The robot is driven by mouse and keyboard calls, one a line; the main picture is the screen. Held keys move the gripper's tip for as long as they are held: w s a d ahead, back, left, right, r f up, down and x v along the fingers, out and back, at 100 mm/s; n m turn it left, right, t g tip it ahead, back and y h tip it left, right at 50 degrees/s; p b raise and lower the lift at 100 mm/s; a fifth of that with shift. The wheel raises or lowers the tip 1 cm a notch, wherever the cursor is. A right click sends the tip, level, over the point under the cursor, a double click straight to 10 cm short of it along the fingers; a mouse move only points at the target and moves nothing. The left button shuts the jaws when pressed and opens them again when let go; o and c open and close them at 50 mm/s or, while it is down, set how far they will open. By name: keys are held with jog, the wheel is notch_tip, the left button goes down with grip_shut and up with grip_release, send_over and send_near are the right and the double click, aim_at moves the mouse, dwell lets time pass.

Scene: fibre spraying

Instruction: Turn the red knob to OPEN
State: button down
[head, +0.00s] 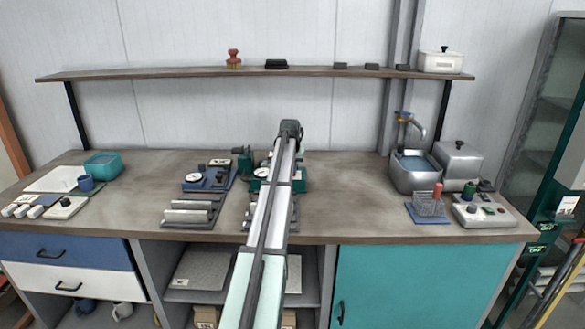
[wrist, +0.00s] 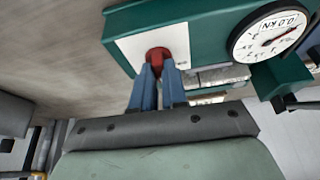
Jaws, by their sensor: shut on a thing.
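The red knob (wrist: 158,54) sits on a white panel of a green machine (wrist: 197,14) in the wrist view. My gripper (wrist: 158,72) has its two blue fingers closed on the knob from both sides. A round dial gauge (wrist: 272,34) marked in kN is at the right of the panel. The label beside the knob is mostly hidden and too small to read. In the head view my arm covers most of the green machine (head: 300,184), and the knob and fingertips are hidden.
Left of my arm on the bench (head: 340,215) are a blue fixture (head: 215,180) and grey metal bars (head: 190,215). A sink (head: 415,175) and a wire basket (head: 430,207) stand at the right. The bench between my arm and the sink is clear.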

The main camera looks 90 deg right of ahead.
jog(key=m, duration=0.2)
jog(key=m+g, duration=0.1)
jog(key=m, duration=0.1)
jog(key=shift+w+d+g, duration=0.1)
jog(key=shift+w+g, duration=0.05)
jog(key=shift+g, duration=0.15)
jog(key=shift+w+m+g+y, duration=0.1)
jog(key=shift+m+g+y, duration=0.4)
jog(key=shift+m, duration=1.1)
jog(key=c, duration=1.2)
grip_release()
jog(key=shift+o, duration=0.2)
jog(key=v, duration=1.3)
jog(key=shift+r, duration=0.45)
jog(key=shift+w, duration=0.1)
